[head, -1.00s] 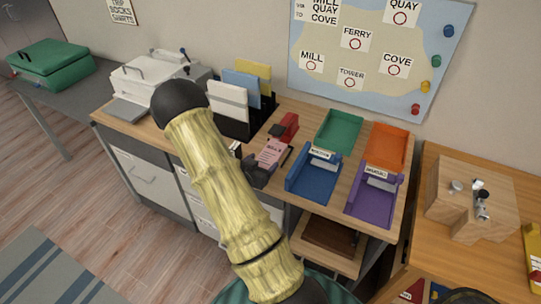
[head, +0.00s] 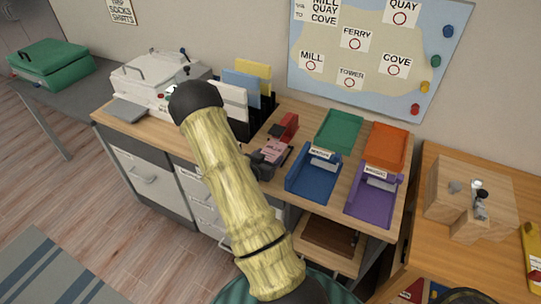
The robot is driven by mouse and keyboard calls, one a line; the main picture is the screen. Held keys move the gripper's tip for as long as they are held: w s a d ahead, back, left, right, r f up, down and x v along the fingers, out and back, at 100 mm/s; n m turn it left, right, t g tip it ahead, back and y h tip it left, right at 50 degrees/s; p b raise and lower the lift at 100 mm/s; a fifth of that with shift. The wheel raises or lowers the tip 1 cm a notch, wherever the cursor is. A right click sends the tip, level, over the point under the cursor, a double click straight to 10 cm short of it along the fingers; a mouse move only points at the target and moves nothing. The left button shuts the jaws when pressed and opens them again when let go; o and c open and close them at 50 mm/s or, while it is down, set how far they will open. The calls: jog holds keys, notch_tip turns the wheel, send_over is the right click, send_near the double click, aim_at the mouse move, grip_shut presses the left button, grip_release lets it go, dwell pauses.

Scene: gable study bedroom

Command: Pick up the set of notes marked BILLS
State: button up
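The notes marked BILLS (head: 274,149) are a small pink set with dark lettering, near the middle of the wooden desk top. They lie between the upright file rack and the blue tray. My gripper (head: 263,162) is a dark shape at the near edge of the notes, partly hidden behind my pale yellow arm. It covers the lower part of the notes. I cannot tell whether its fingers are open or shut, or whether they touch the notes.
A red stapler-like object (head: 286,127) lies just behind the notes. A blue tray (head: 313,184), green tray (head: 339,131), purple tray (head: 373,206) and orange tray (head: 385,146) stand to the right. A black rack (head: 240,128) with files stands to the left.

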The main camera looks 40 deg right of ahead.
jog(key=c, duration=0.3)
jog(key=shift+r, duration=0.55)
jog(key=shift+a+r, duration=0.15)
jog(key=shift+a, duration=0.2)
jog(key=s+a, duration=0.3)
jog(key=a, duration=0.5)
jog(key=s+a+b, duration=0.1)
jog(key=s+a, duration=0.3)
jog(key=a, duration=0.4)
